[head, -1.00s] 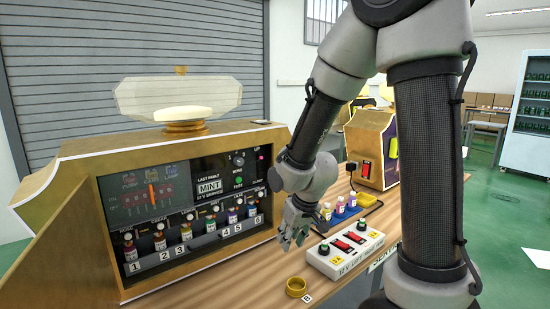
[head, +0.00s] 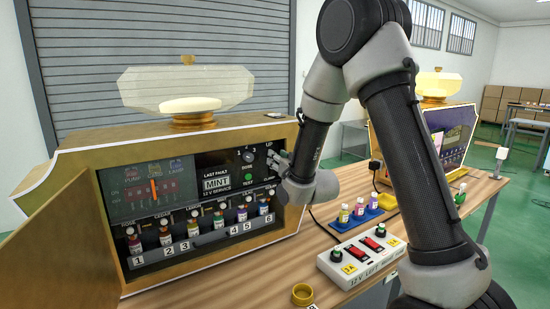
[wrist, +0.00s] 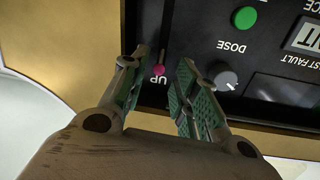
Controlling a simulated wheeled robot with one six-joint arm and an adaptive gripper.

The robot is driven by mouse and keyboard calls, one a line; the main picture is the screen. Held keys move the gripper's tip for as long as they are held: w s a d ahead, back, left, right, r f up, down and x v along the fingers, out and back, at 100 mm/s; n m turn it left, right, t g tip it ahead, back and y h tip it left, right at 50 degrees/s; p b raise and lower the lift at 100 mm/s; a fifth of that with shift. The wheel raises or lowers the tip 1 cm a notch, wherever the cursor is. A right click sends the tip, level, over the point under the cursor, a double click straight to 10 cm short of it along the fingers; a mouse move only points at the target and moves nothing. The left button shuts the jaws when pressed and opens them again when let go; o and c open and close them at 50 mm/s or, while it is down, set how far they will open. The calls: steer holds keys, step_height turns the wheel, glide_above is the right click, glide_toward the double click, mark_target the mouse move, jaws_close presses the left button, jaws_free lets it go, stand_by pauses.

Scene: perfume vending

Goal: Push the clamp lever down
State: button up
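The clamp lever shows in the wrist view as a small pink knob (wrist: 159,70) on the black panel, beside the "UP" label, which reads upside down there. My gripper (wrist: 164,60) is open, with one finger on each side of the knob in the picture. I cannot tell whether either finger touches it. In the head view my gripper (head: 276,160) is at the upper right of the machine's control panel (head: 215,160), just under the "UP" label, and hides the lever.
The dose knob (wrist: 223,76) and the green test button (wrist: 244,18) are beside the lever. Several numbered bottles (head: 165,232) stand below in the panel. A white switch box (head: 358,255), a blue bottle rack (head: 356,219) and a brass ring (head: 302,294) are on the table.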

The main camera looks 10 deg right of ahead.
steer(key=shift+x, duration=1.5)
jaws_close()
